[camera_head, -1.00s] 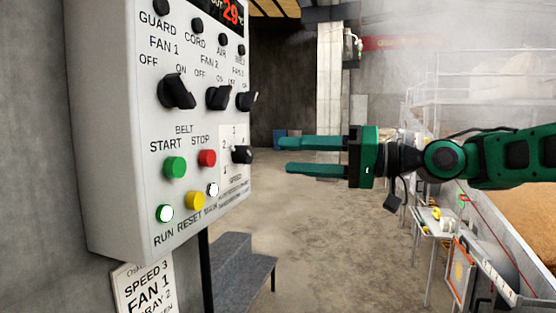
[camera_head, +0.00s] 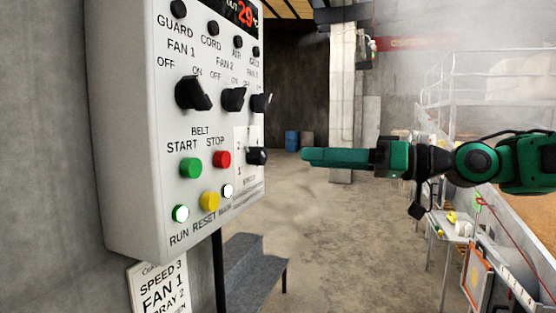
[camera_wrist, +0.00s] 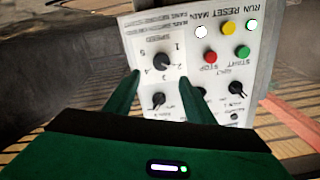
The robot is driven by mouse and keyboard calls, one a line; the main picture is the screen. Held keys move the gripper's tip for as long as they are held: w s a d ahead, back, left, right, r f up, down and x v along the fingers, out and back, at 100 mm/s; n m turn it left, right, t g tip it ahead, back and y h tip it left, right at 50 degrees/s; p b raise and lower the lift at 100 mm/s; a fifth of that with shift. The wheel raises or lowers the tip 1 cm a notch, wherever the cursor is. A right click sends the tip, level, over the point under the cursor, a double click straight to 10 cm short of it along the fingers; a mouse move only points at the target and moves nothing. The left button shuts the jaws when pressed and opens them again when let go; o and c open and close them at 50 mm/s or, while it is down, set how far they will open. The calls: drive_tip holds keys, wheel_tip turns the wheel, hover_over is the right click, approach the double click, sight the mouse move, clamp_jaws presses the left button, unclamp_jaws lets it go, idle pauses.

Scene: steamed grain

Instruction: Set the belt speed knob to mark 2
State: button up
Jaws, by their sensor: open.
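The black belt speed knob (camera_head: 257,156) sits on a white plate at the right side of the control panel's (camera_head: 135,130) face. In the wrist view the knob (camera_wrist: 161,61) appears upside down, ringed by marks 1 to 5; I cannot tell surely which mark it points to. My gripper (camera_head: 306,155) is to the right of the knob at about its height, apart from it, with its fingers pointing at the panel. In the wrist view my gripper (camera_wrist: 160,76) is open and empty, its green fingertips on either side of the knob's plate.
Fan knobs (camera_head: 194,94) sit above the speed knob. The red stop button (camera_head: 222,159) and green start button (camera_head: 191,168) are left of it. Grey steps (camera_head: 255,270) stand below the panel. A small table (camera_head: 452,229) stands at right. Open floor lies between.

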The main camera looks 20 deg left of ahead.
sight(264, 155)
drive_tip(key=a, duration=0.3)
drive_tip(key=a+n, duration=0.1)
drive_tip(key=a, duration=0.3)
drive_tip(key=a+n, duration=0.1)
drive_tip(key=a, duration=0.2)
drive_tip(key=shift+w+a, duration=0.35)
drive_tip(key=shift+a, duration=0.05)
drive_tip(key=c, duration=1)
